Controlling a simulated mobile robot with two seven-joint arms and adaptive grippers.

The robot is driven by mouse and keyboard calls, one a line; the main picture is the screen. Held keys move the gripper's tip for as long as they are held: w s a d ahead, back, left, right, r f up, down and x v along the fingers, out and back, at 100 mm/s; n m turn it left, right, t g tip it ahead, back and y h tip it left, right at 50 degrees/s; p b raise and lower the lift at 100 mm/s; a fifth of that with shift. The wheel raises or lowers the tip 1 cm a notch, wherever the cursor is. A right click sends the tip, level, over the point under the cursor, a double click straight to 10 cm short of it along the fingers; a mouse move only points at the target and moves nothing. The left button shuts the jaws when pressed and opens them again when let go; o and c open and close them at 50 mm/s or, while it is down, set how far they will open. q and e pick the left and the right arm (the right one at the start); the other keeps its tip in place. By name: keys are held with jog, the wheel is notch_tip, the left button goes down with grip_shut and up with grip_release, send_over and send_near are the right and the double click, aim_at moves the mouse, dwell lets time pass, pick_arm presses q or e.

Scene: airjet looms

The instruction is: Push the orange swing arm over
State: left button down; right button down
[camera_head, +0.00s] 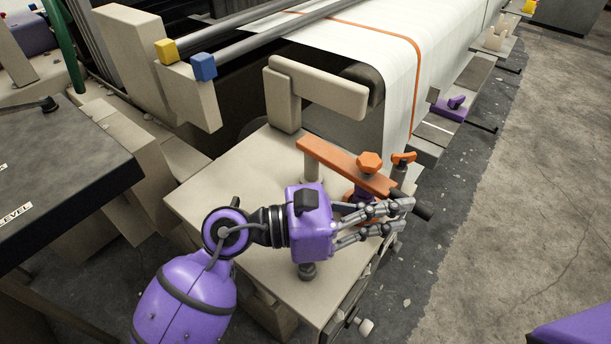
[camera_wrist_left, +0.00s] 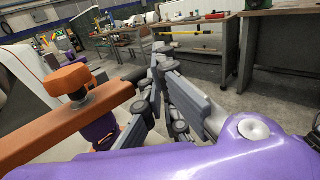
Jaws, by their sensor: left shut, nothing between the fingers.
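The orange swing arm (camera_head: 341,163) is a flat bar on the beige machine table, running from the upper left to the lower right, with an orange knob (camera_head: 369,162) on top near its right part. It also fills the left of the left wrist view (camera_wrist_left: 60,135), with its knob (camera_wrist_left: 72,79) behind it. My left gripper (camera_head: 408,212) is shut and empty, on the near side of the bar and beside its right end. Whether it touches the bar I cannot tell. A purple part under the knob is partly hidden by my fingers. My right gripper is not in view.
A second small orange knob (camera_head: 403,159) and a dark handle stub (camera_head: 425,211) are close to the bar's right end. A beige block arm (camera_head: 318,90) stands behind. White cloth (camera_head: 400,60) runs back over the loom. Bare floor (camera_head: 540,190) lies to the right.

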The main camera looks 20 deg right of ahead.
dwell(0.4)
pick_arm(q)
jog(key=a, duration=0.1)
jog(key=w+a, duration=0.1)
jog(key=a+b, duration=0.1)
jog(key=shift+w+a, duration=0.25)
jog(key=shift+w, duration=0.05)
